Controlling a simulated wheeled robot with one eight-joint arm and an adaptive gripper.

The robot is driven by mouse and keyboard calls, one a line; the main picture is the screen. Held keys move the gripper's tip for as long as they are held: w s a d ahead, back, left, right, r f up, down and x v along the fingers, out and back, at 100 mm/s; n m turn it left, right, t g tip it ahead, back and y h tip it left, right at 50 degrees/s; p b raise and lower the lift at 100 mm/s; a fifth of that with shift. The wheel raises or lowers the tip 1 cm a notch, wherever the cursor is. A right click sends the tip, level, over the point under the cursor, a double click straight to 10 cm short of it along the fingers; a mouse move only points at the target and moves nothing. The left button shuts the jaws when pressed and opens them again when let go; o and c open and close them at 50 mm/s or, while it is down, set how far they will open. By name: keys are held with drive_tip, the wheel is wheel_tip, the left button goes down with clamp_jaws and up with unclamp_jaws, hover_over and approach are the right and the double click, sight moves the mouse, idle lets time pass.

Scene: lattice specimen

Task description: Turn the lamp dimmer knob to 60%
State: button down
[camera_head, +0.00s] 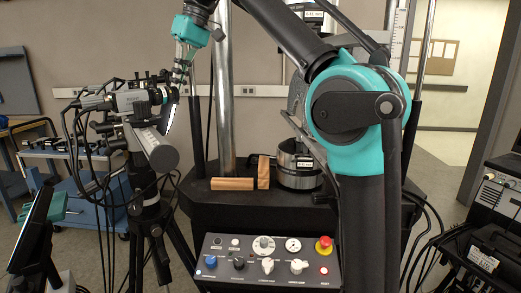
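A dark control panel (262,284) faces me at the bottom middle. It carries a blue knob (211,262), a black knob (239,264) and two pale pointer knobs, one near the middle (267,265) and one at the right (298,266). A round pale dial (264,245) sits above them. The labels are too small to read, so I cannot tell which knob is the lamp dimmer or its setting. My arm rises right of the panel and bends over to the upper left. My gripper (181,75) hangs near the camera rig, well above and left of the panel; its fingers are unclear.
A camera on a tripod (138,103) with loose cables stands at left. A red button (324,245) sits at the panel's upper right. Wooden blocks (232,184) and a metal cylinder (298,165) rest on the black platform (195,190) behind the panel. A blue cart (85,205) is farther left.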

drive_tip(key=shift+x, duration=0.8)
drive_tip(key=shift+w+a+r, duration=0.1)
drive_tip(key=shift+w, duration=0.35)
idle(0.5)
drive_tip(key=shift+d, duration=0.25)
drive_tip(key=v, duration=0.5)
drive_tip(key=shift+s+d+r, duration=0.15)
drive_tip(key=shift+d+r, duration=0.1)
drive_tip(key=shift+d, duration=0.25)
drive_tip(key=shift+s, duration=0.1)
idle(0.8)
